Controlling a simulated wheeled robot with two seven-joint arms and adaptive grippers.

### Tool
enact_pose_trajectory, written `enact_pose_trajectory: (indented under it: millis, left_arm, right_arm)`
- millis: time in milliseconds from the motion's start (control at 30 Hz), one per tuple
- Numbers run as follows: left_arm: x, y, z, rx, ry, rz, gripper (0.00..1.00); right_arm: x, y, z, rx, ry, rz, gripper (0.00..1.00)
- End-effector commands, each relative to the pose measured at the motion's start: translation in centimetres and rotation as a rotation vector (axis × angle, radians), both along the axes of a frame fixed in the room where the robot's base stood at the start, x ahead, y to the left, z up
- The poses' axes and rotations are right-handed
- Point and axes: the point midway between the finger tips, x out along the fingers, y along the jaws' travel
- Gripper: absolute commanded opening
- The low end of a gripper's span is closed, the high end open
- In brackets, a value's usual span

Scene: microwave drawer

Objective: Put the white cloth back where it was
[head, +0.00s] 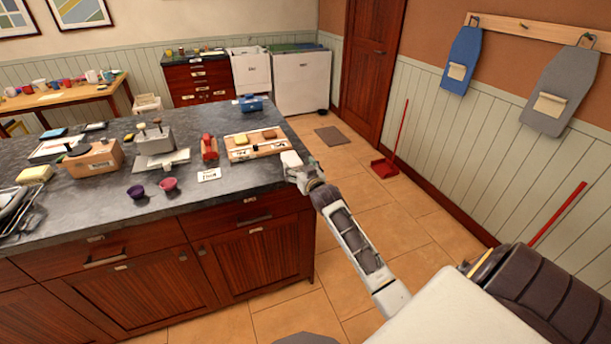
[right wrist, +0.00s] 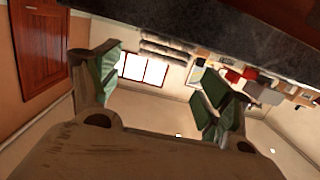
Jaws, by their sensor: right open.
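I cannot make out a white cloth with certainty in either view. My right gripper (head: 293,162) is at the right end of the dark stone counter (head: 230,108), beside the wooden tray (head: 284,147). In the right wrist view its two green-padded fingers (right wrist: 160,90) are spread apart, with nothing held between them. The wooden tray holds a yellow block (head: 241,139) and a brown block (head: 270,134). My left gripper is not in view.
A red item (head: 209,147), a wooden box (head: 93,160), a purple cup (head: 136,192) and a pink cup (head: 168,184) stand on the counter. Blue (head: 461,60) and grey (head: 560,90) hanging items are on the right wall.

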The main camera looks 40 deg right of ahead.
Motion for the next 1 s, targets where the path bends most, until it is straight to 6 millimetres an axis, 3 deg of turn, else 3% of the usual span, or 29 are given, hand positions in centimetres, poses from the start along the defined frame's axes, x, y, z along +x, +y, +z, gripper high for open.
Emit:
enact_pose_trajectory:
  millis: [600,1000]
  left_arm:
    - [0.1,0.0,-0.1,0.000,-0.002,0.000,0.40]
    - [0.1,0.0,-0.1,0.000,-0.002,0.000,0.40]
  right_arm:
    - [-5.0,1.1,0.7,0.000,0.001,0.000,0.79]
    - [-5.6,1.3,0.9,0.000,0.000,0.000,0.79]
